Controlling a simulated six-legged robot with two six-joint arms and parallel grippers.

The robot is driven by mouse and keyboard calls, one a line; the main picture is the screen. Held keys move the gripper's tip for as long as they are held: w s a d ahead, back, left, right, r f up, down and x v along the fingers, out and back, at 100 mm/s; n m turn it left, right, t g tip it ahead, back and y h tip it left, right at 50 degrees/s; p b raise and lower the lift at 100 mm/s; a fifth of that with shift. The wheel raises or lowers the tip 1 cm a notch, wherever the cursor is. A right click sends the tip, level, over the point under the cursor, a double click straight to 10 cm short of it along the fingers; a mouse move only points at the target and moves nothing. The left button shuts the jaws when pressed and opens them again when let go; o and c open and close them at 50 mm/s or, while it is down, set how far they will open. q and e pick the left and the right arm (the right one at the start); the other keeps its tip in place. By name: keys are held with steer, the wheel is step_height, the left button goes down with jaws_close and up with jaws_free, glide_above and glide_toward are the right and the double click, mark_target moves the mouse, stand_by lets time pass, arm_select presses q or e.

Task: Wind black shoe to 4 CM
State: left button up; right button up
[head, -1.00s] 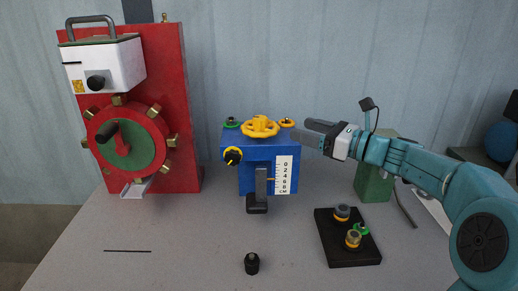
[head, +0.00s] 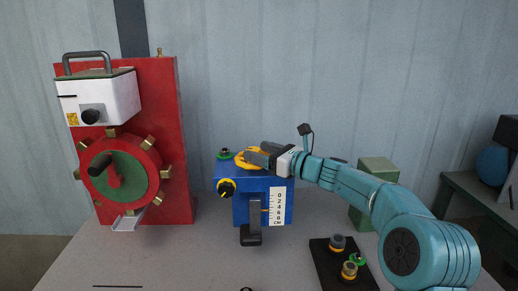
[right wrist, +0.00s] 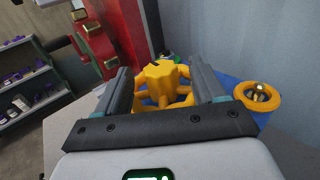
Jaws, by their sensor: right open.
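The black shoe (head: 251,237) hangs at the foot of a grey slide on the front of the blue box (head: 244,205). A white scale (head: 277,207) marked in CM is beside the slide; the exact reading is too small to tell. A yellow handwheel (head: 247,160) lies on top of the box, partly hidden by my right gripper (head: 259,157). In the right wrist view, my right gripper (right wrist: 160,70) is open, its fingers on either side of the yellow wheel's hub (right wrist: 161,80). Contact cannot be told. My left gripper is out of view.
A yellow-and-black knob (head: 227,188) is on the box's left front; a yellow ring (right wrist: 258,95) is beside the wheel. A red machine (head: 180,150) stands left. A black tray (head: 326,268) with small parts and a green block (head: 377,172) are right.

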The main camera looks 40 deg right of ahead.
steer(key=shift+w+a, duration=0.15)
steer(key=shift+w, duration=0.3)
